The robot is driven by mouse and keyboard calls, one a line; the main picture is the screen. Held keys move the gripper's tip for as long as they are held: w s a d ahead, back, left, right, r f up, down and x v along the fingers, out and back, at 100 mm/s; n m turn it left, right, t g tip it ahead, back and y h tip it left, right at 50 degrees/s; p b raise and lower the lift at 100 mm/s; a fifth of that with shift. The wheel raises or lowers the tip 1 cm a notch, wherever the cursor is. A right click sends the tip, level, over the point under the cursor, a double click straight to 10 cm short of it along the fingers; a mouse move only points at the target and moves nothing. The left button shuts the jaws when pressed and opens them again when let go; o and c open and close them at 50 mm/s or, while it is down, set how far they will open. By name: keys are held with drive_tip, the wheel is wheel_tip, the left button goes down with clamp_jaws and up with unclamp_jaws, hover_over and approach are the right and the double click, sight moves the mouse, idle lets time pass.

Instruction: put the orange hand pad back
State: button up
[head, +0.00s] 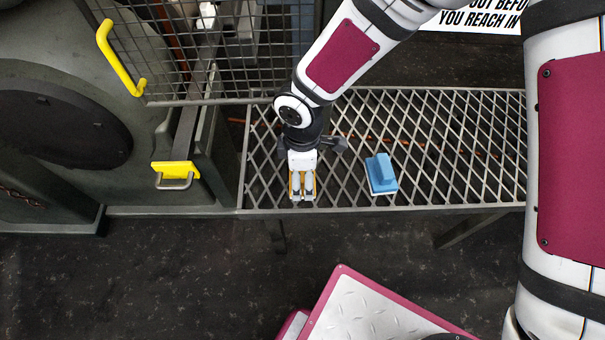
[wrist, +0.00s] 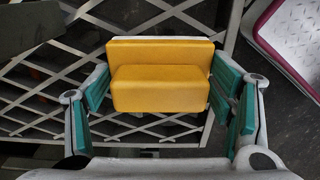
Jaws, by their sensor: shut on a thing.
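The orange hand pad (wrist: 160,88) is a yellow-orange block with a raised grip and a thin white layer along its far edge. It sits between the green-lined fingers of my gripper (head: 302,190), which is shut on it. In the head view my gripper points down over the left end of the metal grating, and only slivers of the pad show around the fingers. I cannot tell whether the pad touches the grating (head: 450,150) or hangs just above it.
A blue hand pad (head: 381,174) lies on the grating to the right of my gripper. A wire mesh guard (head: 215,50) with a yellow handle (head: 119,58) stands at the left, above a yellow latch (head: 176,170). The grating's right part is clear.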

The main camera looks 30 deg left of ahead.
drive_tip(key=shift+f, duration=0.2)
drive_tip(key=o, duration=1.1)
wheel_tip(320, 180, up, 12)
drive_tip(key=p, duration=0.5)
drive_tip(key=shift+f, duration=0.25)
drive_tip(key=shift+r, duration=0.3)
